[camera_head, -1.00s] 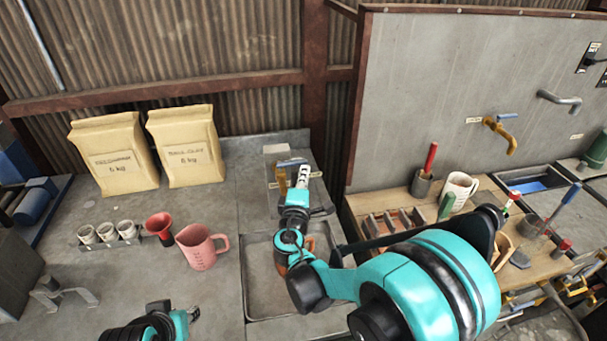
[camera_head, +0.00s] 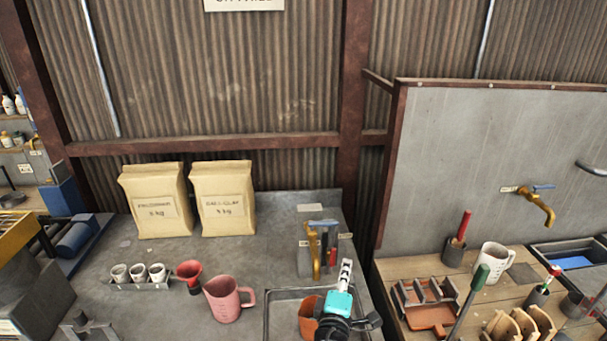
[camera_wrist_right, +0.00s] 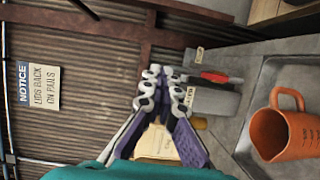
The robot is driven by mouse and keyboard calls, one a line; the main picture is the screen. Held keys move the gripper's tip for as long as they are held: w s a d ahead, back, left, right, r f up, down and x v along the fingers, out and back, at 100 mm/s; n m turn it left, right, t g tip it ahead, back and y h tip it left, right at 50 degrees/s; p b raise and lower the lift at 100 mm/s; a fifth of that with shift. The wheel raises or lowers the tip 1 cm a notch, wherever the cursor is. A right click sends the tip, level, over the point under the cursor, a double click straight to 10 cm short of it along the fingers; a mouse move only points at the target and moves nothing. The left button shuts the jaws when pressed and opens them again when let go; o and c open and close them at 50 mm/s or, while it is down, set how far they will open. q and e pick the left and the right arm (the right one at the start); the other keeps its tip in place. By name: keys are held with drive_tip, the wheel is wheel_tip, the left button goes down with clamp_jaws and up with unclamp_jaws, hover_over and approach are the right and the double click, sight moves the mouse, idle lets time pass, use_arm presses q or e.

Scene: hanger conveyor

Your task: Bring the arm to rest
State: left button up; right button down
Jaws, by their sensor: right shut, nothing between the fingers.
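My right gripper (camera_head: 346,272) is at the lower centre of the head view, in front of the brass tap (camera_head: 314,258) and over the sink tray (camera_head: 282,293). It is shut and empty, pointing away from me. In the right wrist view the white-tipped fingers (camera_wrist_right: 158,88) are together with nothing held. An orange jug (camera_head: 307,316) is in the sink, just left of the gripper and partly hidden by it. The jug also shows at the right of the wrist view (camera_wrist_right: 286,132), apart from the fingers. My left gripper is out of view.
Left of the sink are a pink jug (camera_head: 226,300), a red funnel (camera_head: 190,274), a rack of small cups (camera_head: 140,285) and two clay bags (camera_head: 222,200). A wooden bench (camera_head: 390,268) with a mug (camera_head: 488,265) and tools stands right. A corrugated wall closes the back.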

drive_tip(key=s+d+f+m+g+b, duration=0.1)
drive_tip(key=s+d+f+m+g, duration=0.45)
drive_tip(key=s+d+m, duration=0.2)
drive_tip(key=s+a+f+m+g+y, duration=0.2)
drive_tip(key=s+m+y, duration=0.1)
drive_tip(key=s, duration=0.2)
drive_tip(key=s+a+f+m+g+y+b, duration=0.1)
drive_tip(key=s+a+m+g+y, duration=0.1)
drive_tip(key=s, duration=0.4)
drive_tip(key=shift+s+a+f+m+y, duration=0.15)
drive_tip(key=shift+a+f+m+y, duration=0.25)
drive_tip(key=shift+a+m+y, duration=0.2)
